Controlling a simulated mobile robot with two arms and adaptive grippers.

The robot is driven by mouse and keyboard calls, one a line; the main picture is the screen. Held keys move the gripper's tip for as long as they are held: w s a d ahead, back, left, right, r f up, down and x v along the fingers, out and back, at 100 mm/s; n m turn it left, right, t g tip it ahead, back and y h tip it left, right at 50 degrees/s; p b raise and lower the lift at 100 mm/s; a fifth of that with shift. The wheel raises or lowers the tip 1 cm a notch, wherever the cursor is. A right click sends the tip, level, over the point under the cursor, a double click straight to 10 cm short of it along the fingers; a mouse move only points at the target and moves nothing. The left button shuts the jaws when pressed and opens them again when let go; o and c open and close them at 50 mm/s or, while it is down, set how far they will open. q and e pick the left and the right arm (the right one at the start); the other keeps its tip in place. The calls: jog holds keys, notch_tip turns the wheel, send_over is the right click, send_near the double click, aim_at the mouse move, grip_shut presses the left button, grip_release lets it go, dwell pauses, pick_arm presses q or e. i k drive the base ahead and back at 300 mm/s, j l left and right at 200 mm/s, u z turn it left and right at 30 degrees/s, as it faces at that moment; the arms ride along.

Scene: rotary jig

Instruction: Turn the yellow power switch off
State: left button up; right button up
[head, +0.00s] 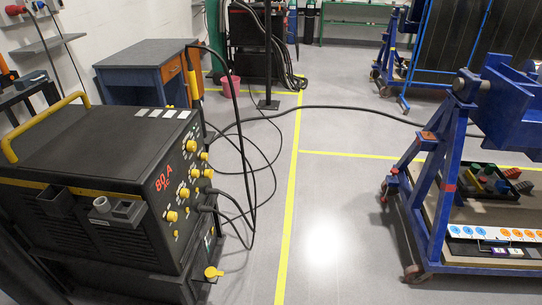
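A black welding machine (95,150) with a yellow handle and a red "80 A" marking stands at the left. Its front panel carries several yellow knobs, such as one yellow knob (171,216). A larger yellow switch (212,272) with a handle sits lower, on the front of the unit beneath. I cannot tell from the picture which one is the power switch, or whether it is on or off. Neither of my grippers is in view.
Black cables (250,190) loop from the panel across the floor. A blue wheeled jig (440,190) stands at the right. The floor (335,215) between machine and jig is largely clear.

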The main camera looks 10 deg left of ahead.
aim_at(208, 174)
jog(key=i+l, duration=0.1)
jog(key=i, duration=0.75)
jog(key=i+l+z, duration=0.1)
jog(key=i, duration=0.7)
jog(key=i+l+u, duration=0.1)
jog(key=i+u, duration=0.2)
jog(key=u, duration=0.15)
jog(key=i+l+u, duration=0.2)
jog(key=u, duration=0.2)
jog(key=i+l+u, duration=0.3)
jog(key=u, duration=0.15)
jog(key=i+l+u, duration=0.3)
jog(key=u, duration=0.15)
jog(key=l, duration=0.05)
